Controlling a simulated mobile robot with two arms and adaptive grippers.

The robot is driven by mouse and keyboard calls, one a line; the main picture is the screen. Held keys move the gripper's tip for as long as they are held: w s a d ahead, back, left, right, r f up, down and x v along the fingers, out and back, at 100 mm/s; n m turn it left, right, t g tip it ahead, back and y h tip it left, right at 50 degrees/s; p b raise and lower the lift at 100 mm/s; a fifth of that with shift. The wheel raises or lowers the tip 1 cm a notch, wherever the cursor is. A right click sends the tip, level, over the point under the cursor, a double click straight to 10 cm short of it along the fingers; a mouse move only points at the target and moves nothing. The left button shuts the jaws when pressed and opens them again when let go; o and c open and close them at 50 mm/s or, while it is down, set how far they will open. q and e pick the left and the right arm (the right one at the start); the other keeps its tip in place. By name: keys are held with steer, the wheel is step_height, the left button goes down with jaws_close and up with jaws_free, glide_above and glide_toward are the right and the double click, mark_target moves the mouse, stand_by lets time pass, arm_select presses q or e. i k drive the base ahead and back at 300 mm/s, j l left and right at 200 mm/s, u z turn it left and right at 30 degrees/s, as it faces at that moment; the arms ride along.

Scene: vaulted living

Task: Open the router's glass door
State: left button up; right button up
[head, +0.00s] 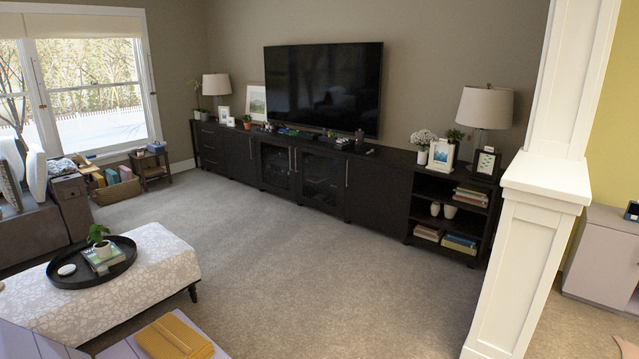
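The long dark media console (380,185) stands against the back wall under the TV. It has two glass doors near its middle, a left glass door (275,166) and a right glass door (318,182). Both look shut, and thin vertical metal handles show beside the glass. Behind the glass it is dark, with reflections and dim shapes. I cannot make out which shape is the router. Neither of my grippers is in view.
A patterned ottoman (160,255) with a round black tray (65,276) stands at the left. A white column (535,230) rises at the right. A lilac surface with a yellow item (175,337) is at the lower left. Open carpet (330,270) lies before the console.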

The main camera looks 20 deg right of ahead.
mark_target(338, 210)
steer(key=i+z, duration=0.45)
steer(key=i, duration=0.6)
steer(key=i+l+z, duration=0.15)
steer(key=i+z, duration=0.15)
steer(key=i, duration=0.8)
steer(key=i+z, duration=0.3)
steer(key=i, duration=0.75)
steer(key=i+j+u, duration=0.15)
steer(key=i+u, duration=0.15)
steer(key=i, duration=0.45)
steer(key=i+u, duration=0.25)
steer(key=i, duration=0.55)
steer(key=i+l+u, duration=0.15)
steer(key=i+u, duration=0.15)
steer(key=i, duration=0.45)
steer(key=i+j+u, duration=0.1)
steer(key=i+u, duration=0.15)
steer(key=i, duration=1.75)
